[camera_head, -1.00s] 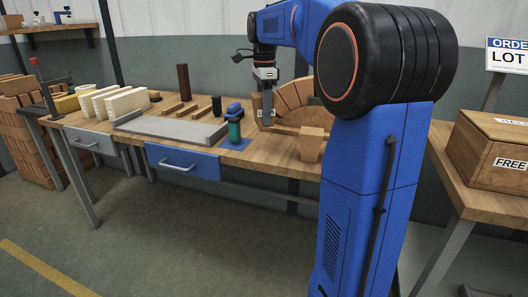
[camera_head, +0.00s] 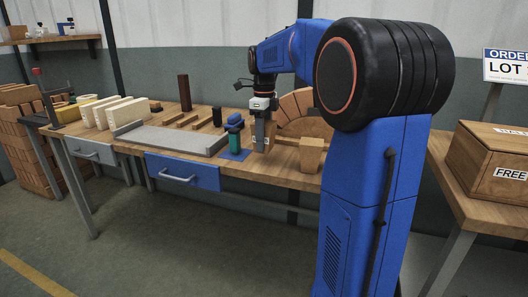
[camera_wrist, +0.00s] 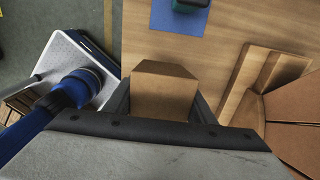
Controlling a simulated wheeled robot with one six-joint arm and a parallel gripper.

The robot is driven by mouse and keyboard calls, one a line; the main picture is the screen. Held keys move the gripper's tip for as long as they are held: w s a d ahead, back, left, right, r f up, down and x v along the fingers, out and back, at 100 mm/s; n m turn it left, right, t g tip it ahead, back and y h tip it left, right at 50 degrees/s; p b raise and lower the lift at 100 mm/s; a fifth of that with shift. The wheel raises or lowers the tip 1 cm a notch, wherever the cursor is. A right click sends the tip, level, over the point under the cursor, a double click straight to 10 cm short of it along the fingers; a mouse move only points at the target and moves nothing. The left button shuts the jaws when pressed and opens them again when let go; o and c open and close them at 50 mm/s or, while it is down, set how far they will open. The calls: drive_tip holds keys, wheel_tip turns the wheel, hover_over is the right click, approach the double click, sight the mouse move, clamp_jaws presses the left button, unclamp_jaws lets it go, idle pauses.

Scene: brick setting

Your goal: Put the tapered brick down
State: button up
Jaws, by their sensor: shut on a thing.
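My gripper (camera_head: 262,141) is over the front part of the wooden workbench (camera_head: 283,169), just right of a blue mat, pointing down. In the wrist view my gripper (camera_wrist: 162,104) has a dark finger on each side of the tan tapered brick (camera_wrist: 165,88) and is shut on it. The brick narrows toward its upper edge in that view. In the head view the fingers mostly hide the brick. Its underside is hidden, so I cannot tell whether it touches the bench.
A brick arch (camera_head: 302,118) is behind my gripper, with a wooden bar and block (camera_head: 311,155) to the right. A grey tray (camera_head: 172,136) lies left. Bare bench surrounds the held brick.

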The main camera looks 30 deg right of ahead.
drive_tip(key=shift+f, duration=2.15)
drive_tip(key=shift+f, duration=0.15)
drive_tip(key=o, duration=1.3)
wheel_tip(320, 180, up, 12)
drive_tip(key=shift+r, duration=0.15)
drive_tip(key=s+a+f+n+t, duration=0.1)
drive_tip(key=s+a+f+n, duration=0.4)
drive_tip(key=s+f+n, duration=0.2)
drive_tip(key=s+a+f+n+t, duration=0.2)
drive_tip(key=s+a+f+n, duration=0.3)
drive_tip(key=s+n, duration=0.7)
drive_tip(key=s+a+f+n+t, duration=0.1)
drive_tip(key=s+a+f+n, duration=0.4)
drive_tip(key=s+f+n, duration=0.3)
drive_tip(key=shift+s+a+f+n+t, duration=0.2)
drive_tip(key=shift+s+n, duration=0.15)
drive_tip(key=shift+s, duration=0.45)
drive_tip(key=shift+s+a+f+n+t, duration=0.1)
drive_tip(key=shift+s+a+n+t, duration=0.2)
drive_tip(key=shift+s, duration=0.5)
